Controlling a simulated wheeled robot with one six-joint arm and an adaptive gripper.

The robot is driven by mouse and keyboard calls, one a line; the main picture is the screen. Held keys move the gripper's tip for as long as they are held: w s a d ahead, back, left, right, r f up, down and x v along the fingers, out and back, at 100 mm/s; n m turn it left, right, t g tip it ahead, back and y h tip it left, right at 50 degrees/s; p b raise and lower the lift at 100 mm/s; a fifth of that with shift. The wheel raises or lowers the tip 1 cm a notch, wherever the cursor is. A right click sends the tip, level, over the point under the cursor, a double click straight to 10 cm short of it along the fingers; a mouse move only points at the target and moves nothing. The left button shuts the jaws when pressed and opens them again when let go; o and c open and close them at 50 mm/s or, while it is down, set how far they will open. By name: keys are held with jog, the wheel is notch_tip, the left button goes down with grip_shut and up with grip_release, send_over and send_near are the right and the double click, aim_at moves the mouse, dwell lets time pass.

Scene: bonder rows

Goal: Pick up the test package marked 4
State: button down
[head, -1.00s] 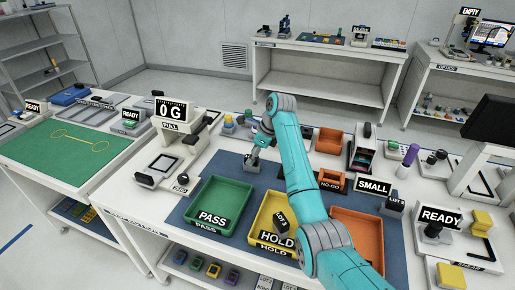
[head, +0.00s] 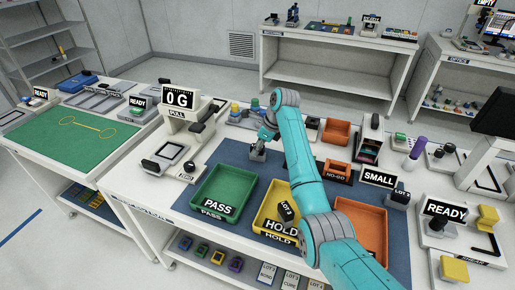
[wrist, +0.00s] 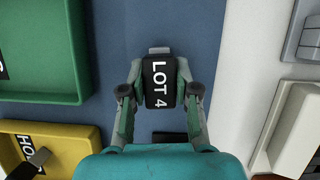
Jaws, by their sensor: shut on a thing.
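The test package marked LOT 4 (wrist: 160,84) is a dark block with white lettering, seen in the wrist view between my fingers. My gripper (wrist: 161,76) is shut on it, with one finger against each side. In the head view my gripper (head: 259,151) is low over the blue mat, behind the green PASS tray. The package is small there and its label cannot be read. I cannot tell whether it touches the mat.
The green PASS tray (head: 199,205), yellow HOLD tray (head: 262,217) and an orange tray (head: 372,222) stand in front. A LOT 3 block (head: 287,212) is in the HOLD tray. The pull tester (head: 181,128) stands left; a SMALL sign (head: 378,178) stands right.

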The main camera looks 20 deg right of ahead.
jog(key=shift+r, duration=3.5)
